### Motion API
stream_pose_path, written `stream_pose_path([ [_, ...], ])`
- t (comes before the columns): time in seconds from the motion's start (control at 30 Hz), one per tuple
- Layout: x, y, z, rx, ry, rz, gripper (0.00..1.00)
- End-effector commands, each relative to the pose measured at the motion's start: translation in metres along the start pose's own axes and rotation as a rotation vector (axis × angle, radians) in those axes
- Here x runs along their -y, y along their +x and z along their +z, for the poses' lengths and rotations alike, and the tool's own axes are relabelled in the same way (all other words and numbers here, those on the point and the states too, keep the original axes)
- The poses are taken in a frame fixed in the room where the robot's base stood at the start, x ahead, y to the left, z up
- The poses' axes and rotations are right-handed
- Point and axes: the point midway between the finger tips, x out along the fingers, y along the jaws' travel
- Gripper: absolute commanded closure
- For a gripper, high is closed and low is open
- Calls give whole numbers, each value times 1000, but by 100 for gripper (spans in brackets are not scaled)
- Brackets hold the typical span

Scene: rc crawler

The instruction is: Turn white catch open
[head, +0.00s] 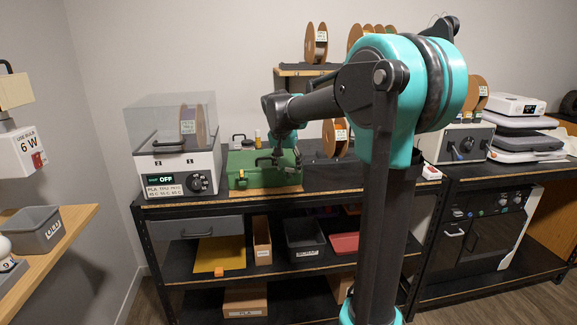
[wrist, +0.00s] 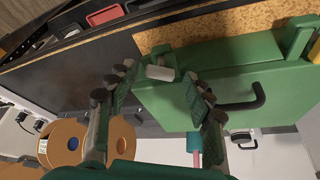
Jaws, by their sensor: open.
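A green case (head: 262,172) with a black handle lies on the workbench below my gripper (head: 277,161). The case also shows large in the wrist view (wrist: 225,82), with its black handle (wrist: 245,100) to the right. The white catch (wrist: 160,73) is a short pale cylinder on a green mount at the case's edge. My gripper (wrist: 161,78) is open, and the catch appears between its fingertips in the picture. No contact is clear. In the head view I cannot make out the white catch; my gripper and arm cover that part of the case.
A clear-lidded filament dryer (head: 180,150) stands left of the case. An orange spool (head: 335,138) is behind, right of the case. Shelves with bins (head: 305,238) are below the bench. A grey box (head: 457,141) sits farther right.

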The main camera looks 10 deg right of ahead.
Motion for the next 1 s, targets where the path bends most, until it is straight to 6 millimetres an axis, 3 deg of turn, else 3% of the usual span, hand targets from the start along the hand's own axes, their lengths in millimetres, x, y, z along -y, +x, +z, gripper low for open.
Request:
stream_pose_path([
  [0.23, 0, -20, 0, 0, 0, 0, 48],
  [0.7, 0, -106, 0, 0, -2, 0, 48],
  [1.0, 0, -120, 0, 0, 0, 0, 48],
])
